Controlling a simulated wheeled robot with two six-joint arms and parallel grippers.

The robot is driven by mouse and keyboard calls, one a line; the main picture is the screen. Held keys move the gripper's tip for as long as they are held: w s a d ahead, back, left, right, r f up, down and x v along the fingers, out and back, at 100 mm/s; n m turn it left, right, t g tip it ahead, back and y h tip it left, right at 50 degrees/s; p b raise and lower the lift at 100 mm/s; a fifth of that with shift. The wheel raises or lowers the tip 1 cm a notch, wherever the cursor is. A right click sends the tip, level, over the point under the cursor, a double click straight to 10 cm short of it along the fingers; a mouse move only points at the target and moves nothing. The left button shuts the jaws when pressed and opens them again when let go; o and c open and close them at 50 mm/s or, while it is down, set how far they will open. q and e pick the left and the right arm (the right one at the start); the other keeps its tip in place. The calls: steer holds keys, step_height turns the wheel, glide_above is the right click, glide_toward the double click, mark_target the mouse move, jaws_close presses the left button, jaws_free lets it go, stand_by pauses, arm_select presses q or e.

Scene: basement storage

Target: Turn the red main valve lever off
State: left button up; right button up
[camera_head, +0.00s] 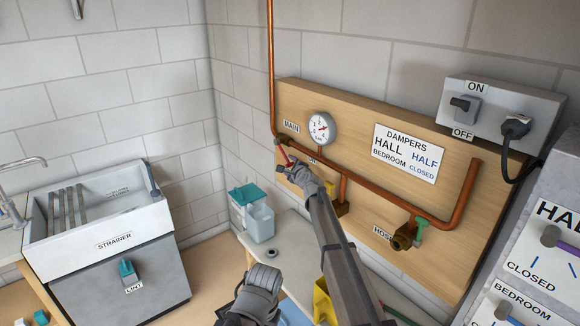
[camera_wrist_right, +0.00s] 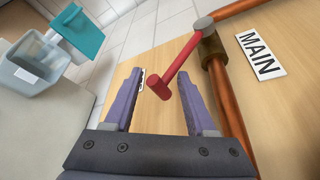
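The red main valve lever (camera_head: 283,154) is on the copper pipe beside the MAIN label (camera_head: 291,126). In the right wrist view the lever (camera_wrist_right: 174,69) slants down and left from a grey pivot on the brass valve body (camera_wrist_right: 212,46). My right gripper (camera_head: 289,167) is at the lever. Its fingers (camera_wrist_right: 159,85) stand apart, with the lever's free end between them and gaps visible on both sides. My left arm's grey end (camera_head: 262,283) is low in the head view; its fingers cannot be made out.
The wooden board carries a gauge (camera_head: 321,128), copper pipe (camera_head: 390,192), a hose tap (camera_head: 404,238) and a DAMPERS sign (camera_head: 408,153). A switch box (camera_head: 500,110) is at upper right. A teal-lidded container (camera_head: 246,194) stands on the bench below. A strainer sink (camera_head: 105,225) is at left.

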steer(key=shift+s+d, duration=0.15)
steer(key=shift+s, duration=0.05)
steer(key=p+v, duration=0.1)
steer(key=v, duration=0.6)
steer(key=shift+s+p, duration=0.2)
steer(key=shift+p, duration=0.1)
steer(key=shift+r, duration=0.15)
